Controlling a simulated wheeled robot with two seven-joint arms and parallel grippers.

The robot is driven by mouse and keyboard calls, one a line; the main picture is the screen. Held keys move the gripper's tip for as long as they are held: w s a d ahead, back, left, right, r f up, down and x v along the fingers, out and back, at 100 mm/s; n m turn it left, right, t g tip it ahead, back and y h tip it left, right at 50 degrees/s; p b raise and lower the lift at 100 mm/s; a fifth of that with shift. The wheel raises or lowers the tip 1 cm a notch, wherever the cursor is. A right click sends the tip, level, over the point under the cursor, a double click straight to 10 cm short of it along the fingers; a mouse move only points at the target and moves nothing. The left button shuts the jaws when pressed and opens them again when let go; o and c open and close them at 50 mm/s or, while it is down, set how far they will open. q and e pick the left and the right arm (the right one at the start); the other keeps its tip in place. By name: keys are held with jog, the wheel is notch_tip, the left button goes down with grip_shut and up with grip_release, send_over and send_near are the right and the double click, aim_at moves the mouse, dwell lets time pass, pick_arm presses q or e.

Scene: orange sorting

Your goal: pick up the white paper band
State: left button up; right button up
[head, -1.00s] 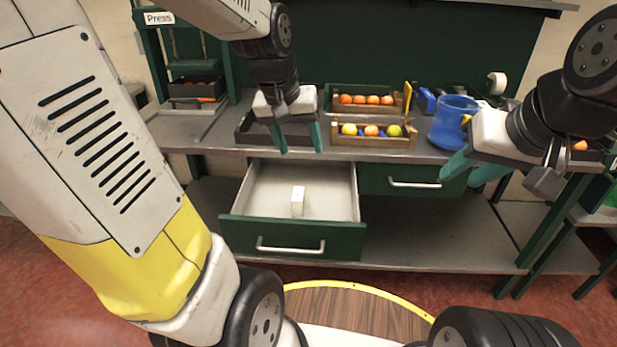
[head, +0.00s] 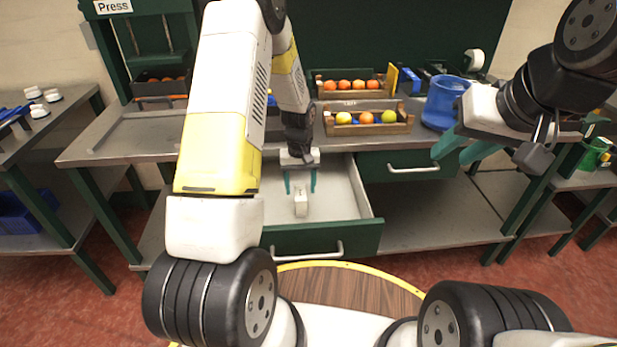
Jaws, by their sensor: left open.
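The white paper band (head: 300,204) is a small white upright piece on the floor of the open drawer (head: 337,202). My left gripper (head: 301,187) points down into the drawer, with its two teal fingers apart just above and around the top of the band in the picture. I cannot tell whether the fingers touch it. My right gripper (head: 461,152) hangs at the right, in front of the blue jug (head: 444,100), with its teal fingers apart and nothing seen between them.
Two wooden crates of fruit, the front one (head: 398,128) and the back one (head: 320,88), stand on the bench above the drawer. A closed drawer (head: 375,167) is to the right. The drawer's front wall (head: 325,240) stands nearest me. A side table (head: 75,110) is at the left.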

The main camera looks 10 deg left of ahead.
aim_at(300, 194)
pick_arm(q)
notch_tip(300, 194, down, 6)
jog(key=shift+s+f, duration=0.1)
jog(key=shift+s, duration=0.05)
grip_shut()
dwell(0.3)
